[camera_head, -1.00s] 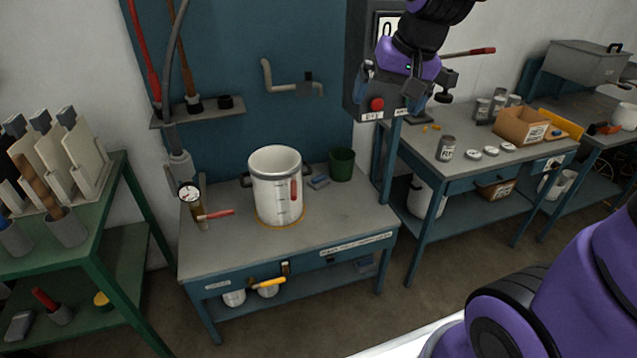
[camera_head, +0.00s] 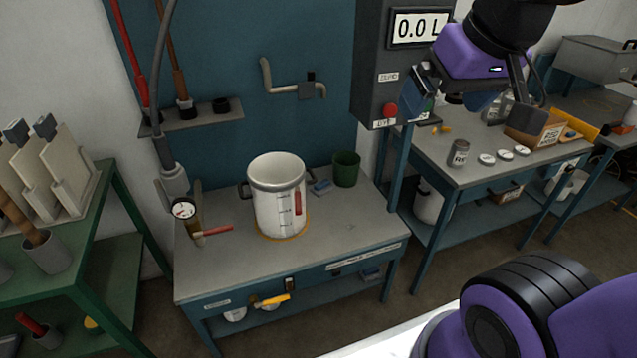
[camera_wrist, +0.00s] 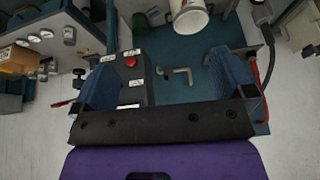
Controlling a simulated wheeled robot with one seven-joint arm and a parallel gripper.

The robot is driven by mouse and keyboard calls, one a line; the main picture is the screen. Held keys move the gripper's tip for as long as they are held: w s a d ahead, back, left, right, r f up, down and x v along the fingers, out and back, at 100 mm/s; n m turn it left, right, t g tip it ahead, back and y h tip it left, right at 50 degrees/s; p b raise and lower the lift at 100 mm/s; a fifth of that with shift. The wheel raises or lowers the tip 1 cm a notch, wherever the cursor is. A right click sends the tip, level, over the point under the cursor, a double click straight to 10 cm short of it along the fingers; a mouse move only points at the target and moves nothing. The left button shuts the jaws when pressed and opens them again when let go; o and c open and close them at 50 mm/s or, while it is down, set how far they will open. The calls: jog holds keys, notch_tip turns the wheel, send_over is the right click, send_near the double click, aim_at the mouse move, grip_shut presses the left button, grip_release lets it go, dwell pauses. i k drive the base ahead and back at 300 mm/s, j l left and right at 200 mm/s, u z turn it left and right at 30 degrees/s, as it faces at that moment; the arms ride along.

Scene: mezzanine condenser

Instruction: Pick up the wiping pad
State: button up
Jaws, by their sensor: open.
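A small blue-grey pad (camera_head: 321,187), which looks like the wiping pad, lies flat on the grey workbench top (camera_head: 335,235). It sits between the white pot (camera_head: 277,205) and the dark green cup (camera_head: 346,169). My gripper (camera_head: 450,98) is raised in front of the meter box, above and to the right of the pad and well apart from it. In the wrist view my gripper (camera_wrist: 165,80) shows two blue fingers spread wide with nothing between them.
The meter box (camera_head: 376,80) reads 0.0 L. A gauge with a red-handled valve (camera_head: 184,210) stands at the bench's left. A bent pipe (camera_head: 290,90) juts from the blue panel. The bench front is clear.

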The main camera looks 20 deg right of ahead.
aim_at(320, 189)
jog(key=i, duration=1.1)
